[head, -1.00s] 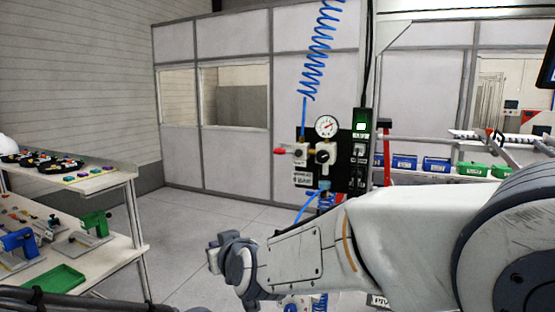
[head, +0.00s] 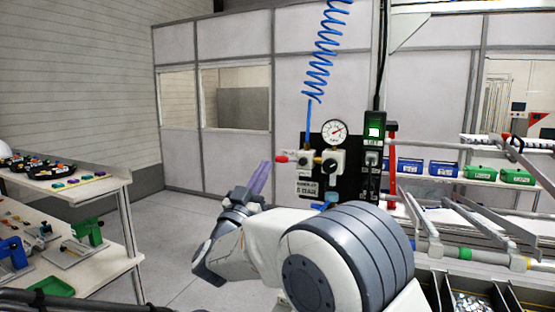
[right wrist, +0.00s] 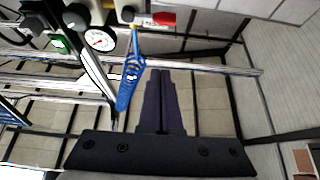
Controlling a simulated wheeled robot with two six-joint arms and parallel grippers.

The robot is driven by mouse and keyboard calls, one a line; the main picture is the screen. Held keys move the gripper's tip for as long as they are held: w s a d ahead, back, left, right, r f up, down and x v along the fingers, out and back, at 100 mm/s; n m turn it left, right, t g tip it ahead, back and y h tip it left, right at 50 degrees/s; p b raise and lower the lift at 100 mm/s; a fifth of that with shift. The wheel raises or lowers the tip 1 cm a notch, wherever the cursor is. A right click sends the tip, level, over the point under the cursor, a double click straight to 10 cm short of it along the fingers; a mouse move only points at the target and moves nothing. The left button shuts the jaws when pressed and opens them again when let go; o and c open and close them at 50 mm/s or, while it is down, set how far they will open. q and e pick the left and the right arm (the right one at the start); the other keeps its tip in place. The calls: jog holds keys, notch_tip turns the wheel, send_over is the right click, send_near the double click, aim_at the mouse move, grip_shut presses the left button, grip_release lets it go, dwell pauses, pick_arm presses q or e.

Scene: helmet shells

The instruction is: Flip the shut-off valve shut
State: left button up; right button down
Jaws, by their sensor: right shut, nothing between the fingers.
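The shut-off valve has a red handle (head: 281,159) that sticks out level to the left of a pale valve body (head: 305,160) on the dark air panel. In the right wrist view the red handle (right wrist: 164,18) is at the top, beyond the fingertips with a gap in the picture. My right gripper (head: 264,166) is shut and empty, fingers pointing up, just left of and below the handle in the head view. Its closed fingers also show in the right wrist view (right wrist: 159,75). I see no contact with the handle. My left gripper is not in view.
A pressure gauge (head: 335,132) and a lit green switch box (head: 374,133) are right of the valve. A blue coiled hose (head: 322,60) hangs above it. Blue bins (head: 442,169) stand farther right. A workbench (head: 105,190) is at left, with open floor between.

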notch_tip(320, 180, up, 6)
jog(key=p, duration=0.6)
send_over(278, 158)
jog(key=s, duration=0.3)
jog(key=f, duration=0.1)
jog(key=f+p, duration=0.1)
jog(key=f, duration=0.1)
jog(key=f+p, duration=0.1)
jog(key=shift+w+d+f, duration=0.1)
jog(key=shift+w+f, duration=0.25)
jog(key=shift+w, duration=0.05)
jog(key=shift+f, duration=0.1)
